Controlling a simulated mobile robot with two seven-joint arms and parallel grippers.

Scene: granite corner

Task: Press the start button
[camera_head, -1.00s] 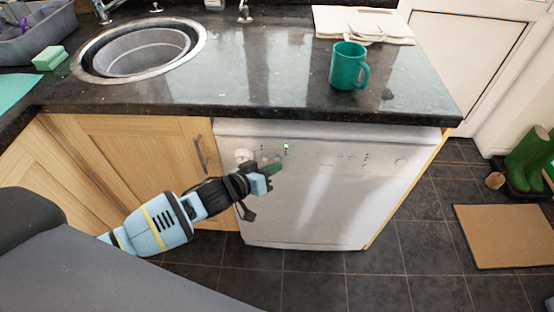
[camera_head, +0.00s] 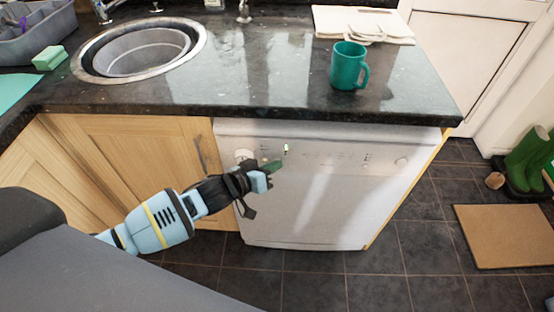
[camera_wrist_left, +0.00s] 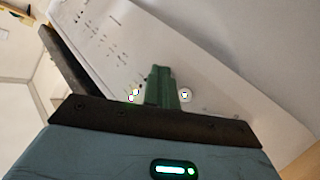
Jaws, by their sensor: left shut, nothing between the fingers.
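The white dishwasher (camera_head: 330,200) stands under the counter, its control panel along the top edge. I cannot tell which control is the start button, nor whether the fingertips touch the panel. My right gripper is not in view.
The dark granite counter (camera_head: 230,90) overhangs the panel just above my gripper. A teal mug (camera_head: 347,66) stands on it near the front edge, right of the sink (camera_head: 140,50).

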